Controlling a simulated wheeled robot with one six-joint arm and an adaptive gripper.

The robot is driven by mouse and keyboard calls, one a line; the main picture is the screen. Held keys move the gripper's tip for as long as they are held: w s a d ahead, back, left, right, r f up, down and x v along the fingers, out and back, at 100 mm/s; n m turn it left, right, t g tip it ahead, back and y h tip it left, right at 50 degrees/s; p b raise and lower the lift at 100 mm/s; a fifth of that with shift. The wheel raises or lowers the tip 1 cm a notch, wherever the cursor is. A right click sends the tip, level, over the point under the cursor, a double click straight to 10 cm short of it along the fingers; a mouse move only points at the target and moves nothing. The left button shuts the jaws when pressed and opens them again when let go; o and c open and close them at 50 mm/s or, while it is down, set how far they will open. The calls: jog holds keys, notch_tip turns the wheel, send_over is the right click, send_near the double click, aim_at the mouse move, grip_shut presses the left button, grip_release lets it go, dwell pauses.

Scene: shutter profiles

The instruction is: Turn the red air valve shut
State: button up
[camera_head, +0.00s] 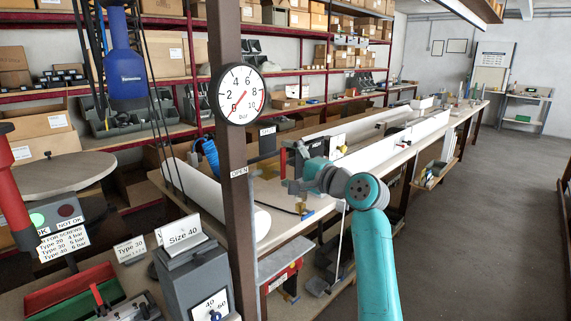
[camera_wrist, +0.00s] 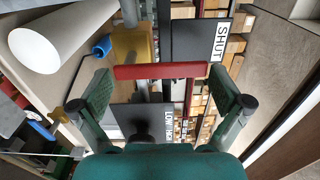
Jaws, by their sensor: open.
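A flat red lever (camera_wrist: 160,71), which looks like the air valve's handle, lies crosswise between my fingers in the wrist view. A brass-coloured body (camera_wrist: 131,42) shows just beyond it. My gripper (camera_wrist: 160,78) is open, with one finger near each end of the lever; I cannot tell whether either touches it. A dark plate with a SHUT label (camera_wrist: 220,42) is beyond, at the upper right. In the head view my gripper (camera_head: 297,187) is beside the brown post, which bears an OPEN label (camera_head: 239,172).
A round pressure gauge (camera_head: 238,95) is on the brown post (camera_head: 232,200); its needle points near 0. A long workbench (camera_head: 380,150) with white profiles runs behind my arm. A grey Size 40 block (camera_head: 195,275) stands at the front left. The aisle floor (camera_head: 480,220) at right is clear.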

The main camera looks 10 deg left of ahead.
jog(key=v, duration=1.1)
jog(key=shift+s+d, duration=0.1)
